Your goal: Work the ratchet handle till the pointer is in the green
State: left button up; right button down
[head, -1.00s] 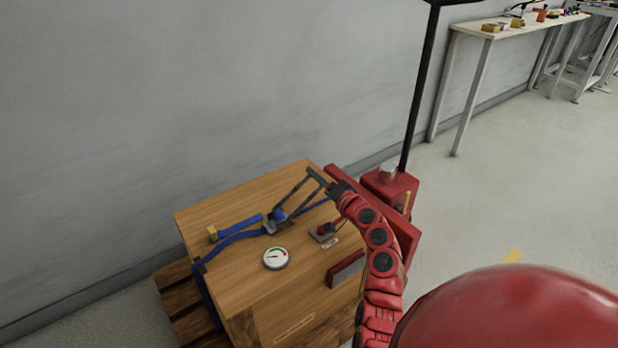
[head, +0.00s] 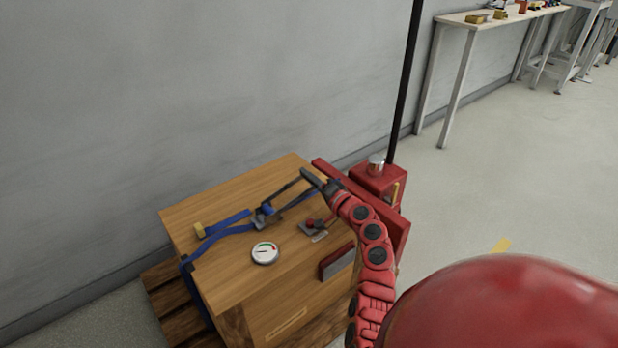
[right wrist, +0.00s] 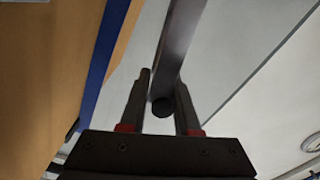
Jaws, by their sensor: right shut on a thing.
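The ratchet (head: 264,212) sits on the wooden crate (head: 235,280), with blue strap (head: 225,233) running from it. Its grey handle (head: 284,191) slants up to the right. My right gripper (head: 318,183) is shut on the handle's upper end. In the right wrist view the handle (right wrist: 182,45) lies between the fingers of the right gripper (right wrist: 162,102), its round end near the palm. The round white gauge (head: 265,254) lies on the crate nearer to me. Its dial has green and red marks; the pointer is too small to read surely. My left gripper is out of view.
A red cart with a dark pole (head: 378,185) stands behind the crate's right side. The crate rests on a wooden pallet (head: 165,300) by the wall. Floor at right is clear.

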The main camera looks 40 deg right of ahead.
jog(key=c, duration=0.7)
grip_release()
jog(key=shift+a, duration=0.15)
jog(key=shift+s, duration=0.1)
jog(key=shift+s, duration=0.35)
jog(key=s+p, duration=0.1)
jog(key=s, duration=0.4)
jog(key=s+p, duration=0.1)
jog(key=s, duration=0.4)
jog(key=s+p, duration=0.1)
jog(key=s, duration=0.4)
jog(key=shift+s+d, duration=0.25)
jog(key=shift+s, duration=0.15)
jog(key=shift+s+a, duration=0.1)
jog(key=shift+s, duration=0.3)
jog(key=shift+c, duration=0.2)
